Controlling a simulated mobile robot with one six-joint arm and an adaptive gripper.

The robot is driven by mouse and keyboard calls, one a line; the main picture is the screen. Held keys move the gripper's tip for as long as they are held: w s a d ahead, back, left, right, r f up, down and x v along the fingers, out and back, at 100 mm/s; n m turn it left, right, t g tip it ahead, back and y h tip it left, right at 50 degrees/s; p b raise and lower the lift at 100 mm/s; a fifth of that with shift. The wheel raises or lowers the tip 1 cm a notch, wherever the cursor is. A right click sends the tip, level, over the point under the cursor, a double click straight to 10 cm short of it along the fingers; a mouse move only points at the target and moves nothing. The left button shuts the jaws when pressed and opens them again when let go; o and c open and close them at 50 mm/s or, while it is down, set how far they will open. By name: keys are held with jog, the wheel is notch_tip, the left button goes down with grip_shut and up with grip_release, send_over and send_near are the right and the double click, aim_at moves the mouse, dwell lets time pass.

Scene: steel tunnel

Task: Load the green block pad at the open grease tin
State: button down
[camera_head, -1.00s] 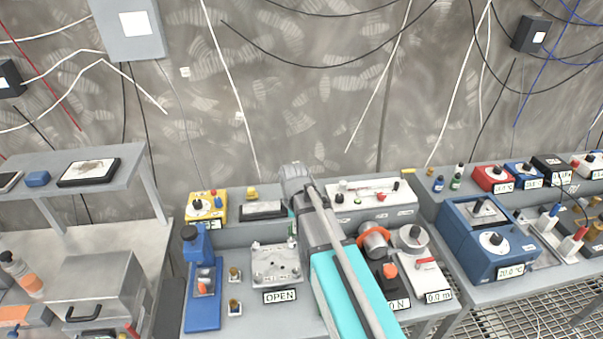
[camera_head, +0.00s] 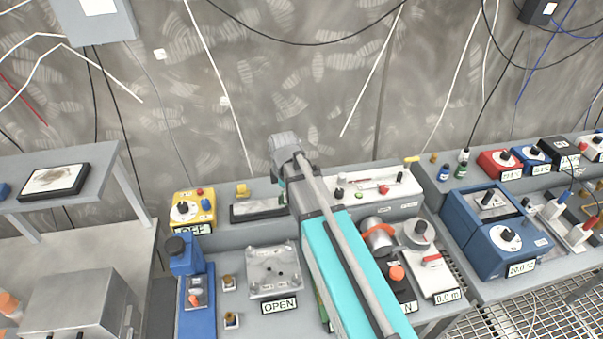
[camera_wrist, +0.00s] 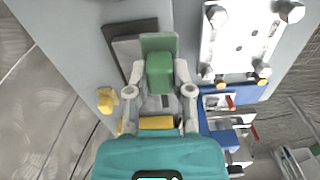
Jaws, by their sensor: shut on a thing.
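In the wrist view my gripper (camera_wrist: 160,74) is shut on the green block (camera_wrist: 159,68), with one finger on each side. The block is beside or above a dark tray (camera_wrist: 117,36) with a grey surface; I cannot tell whether they touch.
A metal fixture plate (camera_head: 273,270) with an OPEN label lies left of my arm. A yellow box (camera_head: 193,207), a blue stand (camera_head: 193,300) and a long grey-white box (camera_head: 392,192) are close by. The wall with hanging cables rises behind the bench.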

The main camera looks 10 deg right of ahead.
jog(key=shift+a, duration=0.1)
dwell(0.3)
jog(key=shift+w, duration=0.15)
jog(key=shift+w+d+r, duration=0.15)
jog(key=shift+d, duration=0.2)
jog(key=w+d+r+n+p, duration=0.1)
jog(key=w+d, duration=0.2)
jog(key=d, duration=0.4)
jog(key=shift+w+r+p, duration=0.2)
jog(key=shift+w+p, duration=0.05)
jog(key=shift+p, duration=0.1)
jog(key=shift+a+f, duration=0.1)
jog(key=shift+f+b, duration=2.9)
jog(key=shift+b, duration=0.15)
jog(key=shift+s+f+b, duration=0.1)
jog(key=shift+f+b, duration=0.45)
jog(key=shift+r, duration=0.15)
dwell(0.4)
